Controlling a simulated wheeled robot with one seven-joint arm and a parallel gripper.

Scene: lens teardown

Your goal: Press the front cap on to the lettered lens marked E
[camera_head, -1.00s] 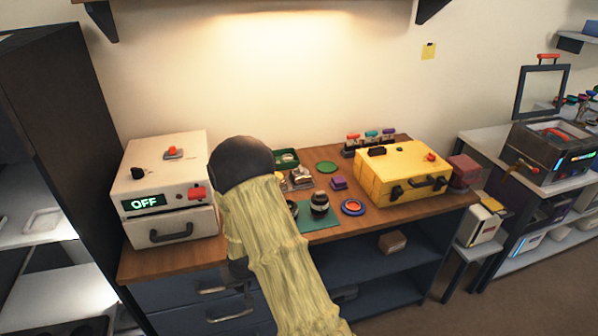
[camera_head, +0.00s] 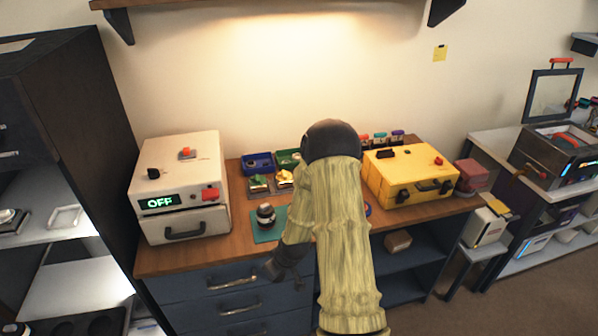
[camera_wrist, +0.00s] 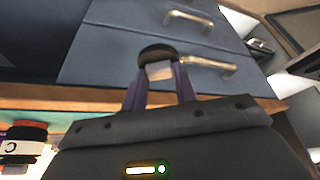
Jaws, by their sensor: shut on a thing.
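My gripper (camera_wrist: 158,74) is shut on a dark round cap (camera_wrist: 157,51), which sits between its two purple fingers in the wrist view. In the head view my gripper (camera_head: 270,270) is low, in front of the table's front edge and the drawers. A dark lens with a pale band (camera_head: 265,214) stands upright on the green mat (camera_head: 268,237), apart from the gripper. At the left edge of the wrist view is a lens (camera_wrist: 20,145) with a letter that looks like C. I cannot make out the letter E.
A white box reading OFF (camera_head: 180,190) stands left on the wooden table (camera_head: 190,256), and a yellow case (camera_head: 408,175) right. Blue (camera_head: 257,157) and green (camera_head: 287,155) trays are at the back. Drawers with metal handles (camera_head: 240,281) are close to my gripper.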

